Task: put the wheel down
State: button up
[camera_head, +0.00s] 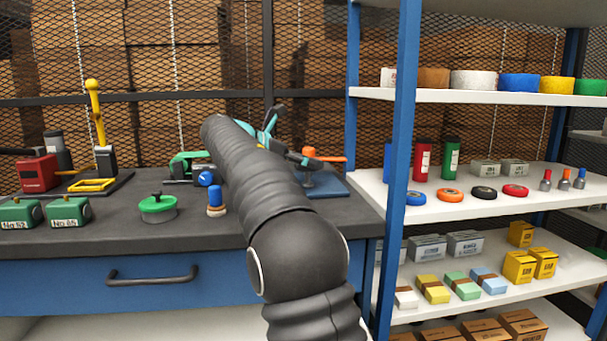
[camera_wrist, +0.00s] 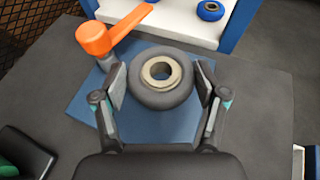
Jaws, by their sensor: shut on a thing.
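A dark grey wheel (camera_wrist: 163,98) with a beige hub sits between the fingers of my gripper (camera_wrist: 161,84) in the wrist view. The fingers are shut on its left and right sides. The wheel is over a blue plate (camera_wrist: 88,112) on the dark workbench; I cannot tell whether it touches the plate. An orange-handled post (camera_wrist: 95,40) stands on the plate, just left of the wheel. In the head view my gripper (camera_head: 272,128) is partly hidden by my arm, above the bench near the blue plate (camera_head: 328,187). The wheel is hidden there.
A white shelf (camera_head: 440,211) on the right holds blue (camera_head: 415,198), orange (camera_head: 450,195), black (camera_head: 484,192) and red (camera_head: 515,190) wheels. A blue shelf post (camera_head: 396,150) stands near the bench's right end. A green-lidded pot (camera_head: 158,208) and a blue-topped stamp (camera_head: 216,200) stand left of my arm.

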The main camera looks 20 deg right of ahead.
aim_at(304, 184)
jog(key=shift+f, duration=0.9)
jog(key=shift+f+p, duration=0.3)
jog(key=shift+f, duration=0.4)
jog(key=shift+f, duration=0.2)
jog(key=o, duration=1.2)
jog(key=shift+c, duration=0.2)
jog(key=shift+f+b, duration=0.3)
jog(key=shift+b, duration=0.85)
